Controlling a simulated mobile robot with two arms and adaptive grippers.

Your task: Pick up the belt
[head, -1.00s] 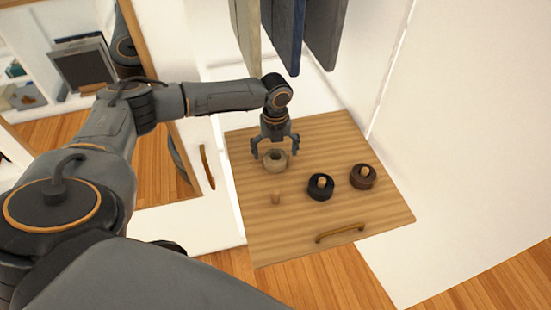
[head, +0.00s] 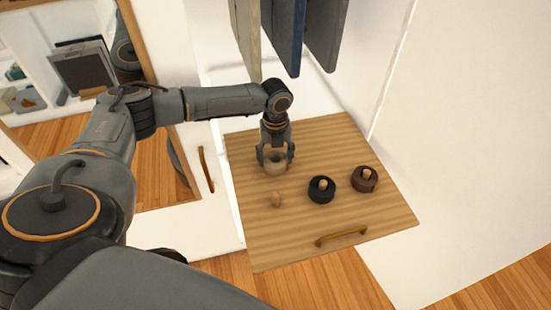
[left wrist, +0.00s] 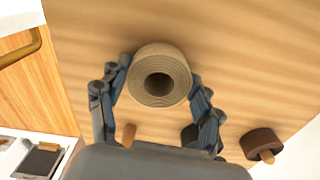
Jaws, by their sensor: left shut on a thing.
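A beige rolled-up belt (head: 276,168) is between the fingers of my left gripper (head: 275,161), over the upper left part of the wooden board. In the left wrist view the beige roll (left wrist: 160,62) shows its layered coil and dark centre hole. The blue-grey fingers of the left gripper (left wrist: 159,78) are on both sides of it, shut on it. I cannot tell whether it touches the board or is raised. A black rolled belt (head: 321,190) and a brown rolled belt (head: 364,179) sit around wooden pegs. My right gripper is not in view.
The wooden board (head: 300,225) has a brass handle (head: 341,236) at its front. A bare wooden peg (head: 276,200) stands in front of the gripper. Hanging garments (head: 287,35) are above and behind. White walls close the right side.

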